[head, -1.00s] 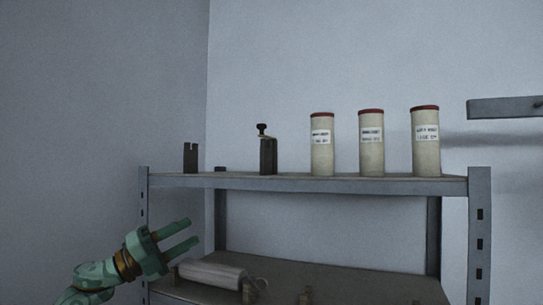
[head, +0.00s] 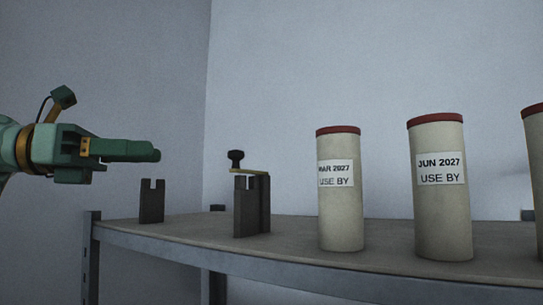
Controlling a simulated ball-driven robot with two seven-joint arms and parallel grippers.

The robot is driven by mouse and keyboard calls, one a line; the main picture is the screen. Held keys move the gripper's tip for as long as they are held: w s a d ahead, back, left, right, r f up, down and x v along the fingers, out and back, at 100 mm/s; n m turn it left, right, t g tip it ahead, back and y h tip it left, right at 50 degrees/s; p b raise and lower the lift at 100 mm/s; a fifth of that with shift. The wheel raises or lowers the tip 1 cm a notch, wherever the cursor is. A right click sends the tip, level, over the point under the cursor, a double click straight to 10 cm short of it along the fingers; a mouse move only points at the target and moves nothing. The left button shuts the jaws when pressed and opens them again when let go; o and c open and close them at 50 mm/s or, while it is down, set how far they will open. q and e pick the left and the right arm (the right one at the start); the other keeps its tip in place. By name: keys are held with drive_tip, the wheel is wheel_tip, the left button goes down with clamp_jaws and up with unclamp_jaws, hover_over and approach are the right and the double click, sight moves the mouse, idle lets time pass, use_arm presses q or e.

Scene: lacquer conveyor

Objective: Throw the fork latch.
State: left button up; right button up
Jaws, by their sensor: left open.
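The fork latch stands on the upper shelf. Its dark pivot post (head: 252,206) carries a thin brass lever (head: 252,171) with a black knob (head: 236,157) on its left end. A shorter dark post with a notch in its top, the fork (head: 152,202), stands apart to the left. The lever lies across the top of the pivot post and is not in the fork's notch. My green left gripper (head: 157,152) is open and empty. It shows above the fork and left of the knob, touching neither. Its fingers overlap in this view. My right gripper is out of view.
Cream canisters with red lids stand right of the latch; the nearest one (head: 341,200) reads MAR 2027, another (head: 440,195) JUN 2027. The shelf (head: 200,226) has a grey metal front edge. A small dark block sits behind, between the posts.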

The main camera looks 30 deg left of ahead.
use_arm(q)
drive_tip(key=p+x, duration=0.1)
drive_tip(key=x, duration=0.6)
drive_tip(key=p+x, duration=0.2)
drive_tip(key=x, duration=0.5)
drive_tip(key=shift+s+d+r, duration=0.2)
drive_tip(key=shift+s+r, duration=0.05)
drive_tip(key=shift+x, duration=0.9)
drive_tip(key=shift+s+f, duration=0.1)
clamp_jaws()
drive_tip(key=shift+p, duration=0.3)
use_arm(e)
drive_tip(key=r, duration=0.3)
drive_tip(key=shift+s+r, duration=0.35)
